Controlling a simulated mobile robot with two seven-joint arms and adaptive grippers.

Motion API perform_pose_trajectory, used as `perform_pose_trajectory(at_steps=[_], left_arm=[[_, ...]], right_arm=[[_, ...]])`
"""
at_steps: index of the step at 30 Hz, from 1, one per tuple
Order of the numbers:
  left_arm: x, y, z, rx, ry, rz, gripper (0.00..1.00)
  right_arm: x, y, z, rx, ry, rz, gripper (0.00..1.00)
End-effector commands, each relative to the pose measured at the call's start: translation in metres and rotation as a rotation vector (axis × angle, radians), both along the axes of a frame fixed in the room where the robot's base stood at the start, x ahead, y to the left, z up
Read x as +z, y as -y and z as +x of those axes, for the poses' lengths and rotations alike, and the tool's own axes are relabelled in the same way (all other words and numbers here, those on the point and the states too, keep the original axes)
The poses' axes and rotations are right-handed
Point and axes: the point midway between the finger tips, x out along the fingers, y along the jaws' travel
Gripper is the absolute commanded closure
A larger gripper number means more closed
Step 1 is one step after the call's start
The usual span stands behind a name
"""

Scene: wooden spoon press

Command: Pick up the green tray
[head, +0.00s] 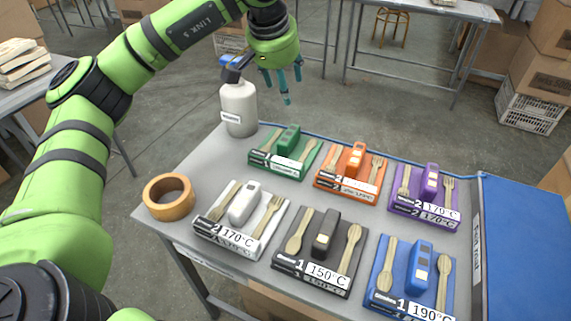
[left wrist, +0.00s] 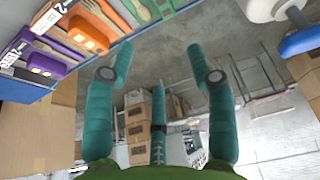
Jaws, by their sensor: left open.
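The green tray (head: 299,170) lies at the back left of the grey table in the head view. It has a green handle block (head: 288,138) in its middle with a wooden utensil on each side and a label on its front. My left gripper (head: 283,86) is above and behind the green tray, apart from it, with its teal fingers pointing down. In the left wrist view the fingers (left wrist: 160,75) are spread and nothing is between them. Part of the green tray shows at the top edge there. My right gripper is not in view.
An orange tray (head: 319,181) and a purple tray (head: 396,205) stand right of the green one. White, dark grey and blue trays fill the front row.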

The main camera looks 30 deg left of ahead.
Motion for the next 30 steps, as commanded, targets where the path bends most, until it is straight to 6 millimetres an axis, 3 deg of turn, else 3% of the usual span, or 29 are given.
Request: perform_pose_trajectory(at_steps=[1,3,9,23,30], left_arm=[[-0.031,0.0,0.0,0.0,-0.001,0.0,0.44],[-0.054,0.0,0.0,0.0,-0.001,0.0,0.44],[-0.099,0.0,0.0,0.0,0.0,0.0,0.44],[-0.137,-0.001,0.009,0.001,-0.002,0.0,0.44],[-0.169,-0.005,0.024,0.0,-0.003,0.0,0.44]], right_arm=[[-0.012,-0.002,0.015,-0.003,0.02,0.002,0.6],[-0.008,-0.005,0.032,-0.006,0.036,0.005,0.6],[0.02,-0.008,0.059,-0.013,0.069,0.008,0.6],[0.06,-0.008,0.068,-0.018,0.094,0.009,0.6],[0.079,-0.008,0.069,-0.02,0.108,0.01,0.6]])
